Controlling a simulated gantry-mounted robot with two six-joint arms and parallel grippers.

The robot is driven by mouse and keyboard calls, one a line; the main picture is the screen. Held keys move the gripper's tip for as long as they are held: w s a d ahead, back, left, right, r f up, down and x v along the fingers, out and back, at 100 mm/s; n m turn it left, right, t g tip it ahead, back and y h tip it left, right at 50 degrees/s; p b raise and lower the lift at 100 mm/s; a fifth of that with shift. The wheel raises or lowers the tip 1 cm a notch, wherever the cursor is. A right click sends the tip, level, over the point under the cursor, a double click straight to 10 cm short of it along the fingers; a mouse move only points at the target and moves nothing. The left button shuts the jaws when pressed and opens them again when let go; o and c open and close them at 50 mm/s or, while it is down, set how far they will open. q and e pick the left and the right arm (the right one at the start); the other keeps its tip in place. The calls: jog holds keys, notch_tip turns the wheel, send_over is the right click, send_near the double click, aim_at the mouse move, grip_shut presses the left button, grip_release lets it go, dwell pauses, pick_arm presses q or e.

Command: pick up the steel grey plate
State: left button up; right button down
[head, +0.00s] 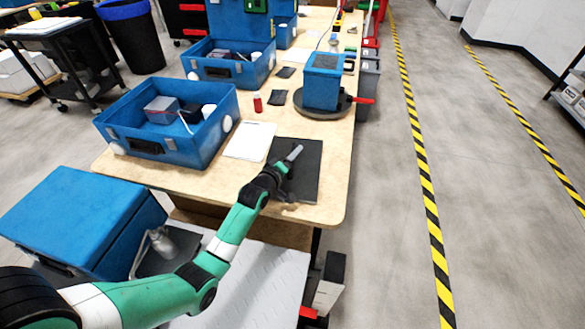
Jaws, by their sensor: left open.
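My left gripper (284,170) is open above the dark mat (312,178) at the near end of the wooden table. A narrow light-grey piece (294,153) shows at its fingertips, tilted up to the right. It may be the steel grey plate seen nearly edge-on, but I cannot tell whether it lies between the fingers or only beside them. The gripper and wrist hide part of the mat. My right gripper is not in view.
An open blue case (205,158) and a white sheet (250,141) lie left of the mat. Behind are a small red bottle (257,103), dark flat pieces (278,98) and a blue box (322,88) on a round base. The wooden table's (335,160) right edge is close.

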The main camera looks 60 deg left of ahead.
pick_arm(q)
grip_shut()
dwell(1.3)
jog(key=shift+r, duration=0.3)
